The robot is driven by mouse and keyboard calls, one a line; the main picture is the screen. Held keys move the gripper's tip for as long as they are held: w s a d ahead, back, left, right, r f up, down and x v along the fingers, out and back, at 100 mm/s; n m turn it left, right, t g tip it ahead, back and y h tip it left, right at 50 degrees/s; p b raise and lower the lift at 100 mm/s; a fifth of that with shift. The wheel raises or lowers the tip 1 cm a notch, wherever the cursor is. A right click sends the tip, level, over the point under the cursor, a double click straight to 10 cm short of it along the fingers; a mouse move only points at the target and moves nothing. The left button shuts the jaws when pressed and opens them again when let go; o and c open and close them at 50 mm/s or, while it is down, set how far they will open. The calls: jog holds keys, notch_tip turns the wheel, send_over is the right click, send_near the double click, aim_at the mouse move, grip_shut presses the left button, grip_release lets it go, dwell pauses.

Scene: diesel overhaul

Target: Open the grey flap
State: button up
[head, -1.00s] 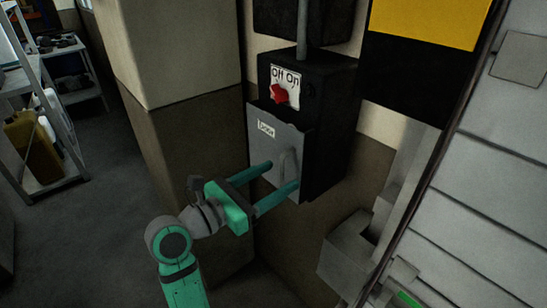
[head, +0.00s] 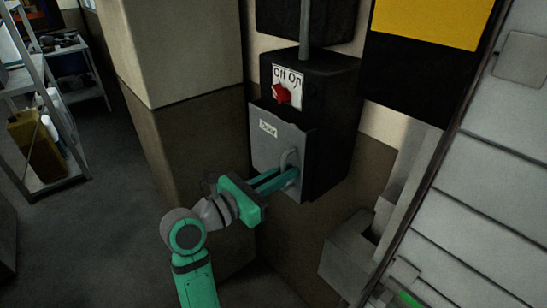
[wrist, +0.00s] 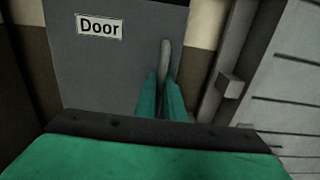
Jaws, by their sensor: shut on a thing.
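The grey flap (head: 278,141), with a "Door" label, sits on the front of a black switch box (head: 325,130) on the wall. The flap looks shut against the box. It also fills the upper left of the wrist view (wrist: 110,65). An upright grey handle (wrist: 165,62) stands on its right part and also shows in the head view (head: 289,158). My gripper (head: 290,175) has its teal fingers closed around the handle's lower part. In the wrist view the fingertips (wrist: 162,85) lie on both sides of the handle.
A red knob (head: 281,95) under an "Off On" label sits above the flap. A beige and brown pillar (head: 185,130) stands to the left. Grey brackets (head: 350,255) and a slatted grey panel (head: 480,190) are to the right. Shelving (head: 45,185) stands far left.

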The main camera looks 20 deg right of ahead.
jog(key=shift+o, duration=1.3)
jog(key=w+a+m+g, duration=0.2)
jog(key=a+g, duration=0.2)
jog(key=a, duration=0.3)
jog(key=shift+w+a+h, duration=0.2)
jog(key=shift+h, duration=0.2)
jog(key=shift+a+m+g, duration=0.45)
jog(key=shift+m+g, duration=0.05)
jog(key=shift+c, duration=0.8)
jog(key=shift+a, duration=0.35)
jog(key=shift+c, duration=0.5)
jog(key=shift+o, duration=1.3)
jog(key=w+a+m+g, duration=0.2)
jog(key=w+a+g, duration=0.2)
jog(key=w+a, duration=0.1)
jog(key=shift+a+m, duration=0.3)
jog(key=shift+m, duration=0.1)
jog(key=shift+w+a+g, duration=0.3)
jog(key=shift+a, duration=0.1)
jog(key=shift+c, duration=0.9)
jog(key=o, duration=1.4)
jog(key=shift+w+d, duration=0.1)
jog(key=shift+o, duration=1.1)
